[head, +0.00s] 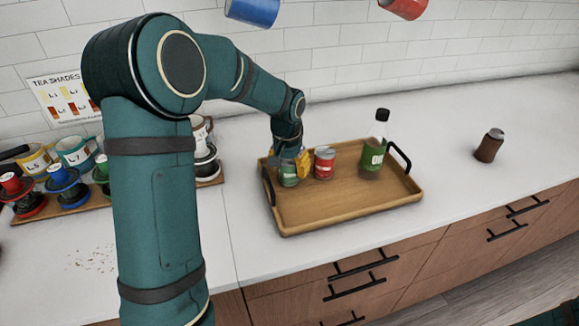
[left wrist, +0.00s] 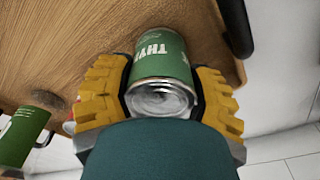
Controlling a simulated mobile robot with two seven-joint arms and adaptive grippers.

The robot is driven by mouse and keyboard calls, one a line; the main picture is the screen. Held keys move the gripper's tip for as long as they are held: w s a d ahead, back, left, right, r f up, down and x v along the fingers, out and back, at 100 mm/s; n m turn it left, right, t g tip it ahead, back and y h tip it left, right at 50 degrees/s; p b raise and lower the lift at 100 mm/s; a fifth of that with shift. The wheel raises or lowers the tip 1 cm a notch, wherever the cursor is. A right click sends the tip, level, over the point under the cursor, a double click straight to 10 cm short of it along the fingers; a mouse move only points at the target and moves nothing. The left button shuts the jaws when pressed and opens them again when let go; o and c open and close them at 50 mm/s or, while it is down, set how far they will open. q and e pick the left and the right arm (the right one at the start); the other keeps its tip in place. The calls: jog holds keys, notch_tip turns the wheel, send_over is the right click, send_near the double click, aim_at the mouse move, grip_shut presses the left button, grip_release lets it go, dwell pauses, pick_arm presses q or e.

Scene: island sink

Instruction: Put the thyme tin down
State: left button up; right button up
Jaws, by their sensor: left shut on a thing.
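The thyme tin (left wrist: 161,60) is a green can with a silver end and white lettering. In the left wrist view it sits between the yellow fingers of my left gripper (left wrist: 160,95), which is shut on it. In the head view the tin (head: 289,178) is at the left end of the wooden tray (head: 320,214), with my left gripper (head: 290,163) reaching over it from behind. It appears to be at the tray's surface; whether it bears fully on it I cannot tell. My right gripper is not in view.
A red tin (head: 324,163) stands just right of the thyme tin. A green bottle (head: 374,150) with a black cap stands farther right on the tray. The tray's front middle is clear. A brown can (head: 489,146) stands on the right counter; mugs (head: 75,151) crowd the left.

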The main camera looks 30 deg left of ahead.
pick_arm(q)
jog(key=shift+f, duration=0.15)
jog(key=o, duration=1.2)
jog(key=r+p, duration=0.1)
jog(key=r, duration=0.7)
jog(key=s+r+p, duration=0.1)
jog(key=r, duration=0.3)
jog(key=shift+r+p, duration=0.15)
jog(key=shift+p, duration=0.2)
jog(key=shift+s+d, duration=0.1)
